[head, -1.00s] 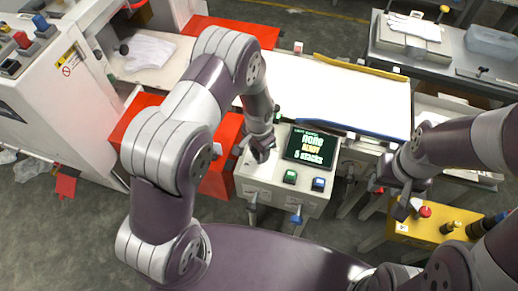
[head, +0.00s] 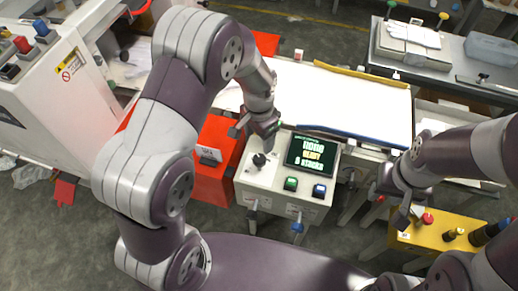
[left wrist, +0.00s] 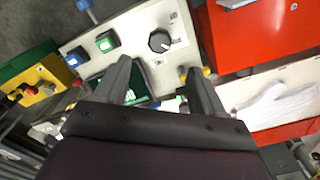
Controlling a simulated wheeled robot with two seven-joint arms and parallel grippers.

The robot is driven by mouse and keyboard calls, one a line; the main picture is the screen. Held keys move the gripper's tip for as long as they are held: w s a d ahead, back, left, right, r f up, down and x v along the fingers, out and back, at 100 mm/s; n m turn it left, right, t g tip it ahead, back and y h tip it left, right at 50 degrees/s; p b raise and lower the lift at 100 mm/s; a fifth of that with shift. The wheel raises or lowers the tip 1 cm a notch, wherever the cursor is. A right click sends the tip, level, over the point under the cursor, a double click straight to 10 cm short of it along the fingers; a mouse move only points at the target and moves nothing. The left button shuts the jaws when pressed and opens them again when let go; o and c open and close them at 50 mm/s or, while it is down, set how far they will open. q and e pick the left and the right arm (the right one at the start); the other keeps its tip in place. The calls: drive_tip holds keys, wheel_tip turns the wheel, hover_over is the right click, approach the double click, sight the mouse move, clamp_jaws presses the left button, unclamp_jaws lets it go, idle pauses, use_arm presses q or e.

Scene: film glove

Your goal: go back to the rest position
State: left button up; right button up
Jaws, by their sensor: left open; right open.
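My left gripper (head: 254,128) is open and empty above the back left of the white control box (head: 268,190). In the left wrist view its two fingers (left wrist: 158,82) stand apart, with the box's face and black knob (left wrist: 160,41) beyond them. The knob also shows in the head view (head: 259,159), just below the gripper and apart from it. The box carries a dark screen (head: 312,151), a green button (head: 290,184) and a blue button (head: 319,191). My right gripper (head: 398,205) is open and empty near the yellow box at the right.
A red bin (head: 212,170) stands left of the control box. A white conveyor surface (head: 340,98) lies behind it. The yellow box (head: 440,230) with buttons is at the right. A grey table (head: 400,62) stands at the back right, a large white machine (head: 50,100) at the left.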

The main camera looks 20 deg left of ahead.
use_arm(q)
drive_tip(key=shift+r, duration=1.05)
drive_tip(key=s+a+r+n, duration=0.2)
drive_tip(key=s+r+n, duration=0.1)
drive_tip(key=s, duration=0.3)
drive_tip(key=s+a+r+n+t, duration=0.1)
drive_tip(key=s+a+r+n, duration=0.2)
drive_tip(key=s, duration=0.4)
drive_tip(key=shift+a+r+n, duration=0.25)
drive_tip(key=shift+r+n, duration=0.05)
drive_tip(key=shift+n, duration=0.1)
drive_tip(key=shift+s, duration=0.2)
drive_tip(key=shift+w, duration=0.1)
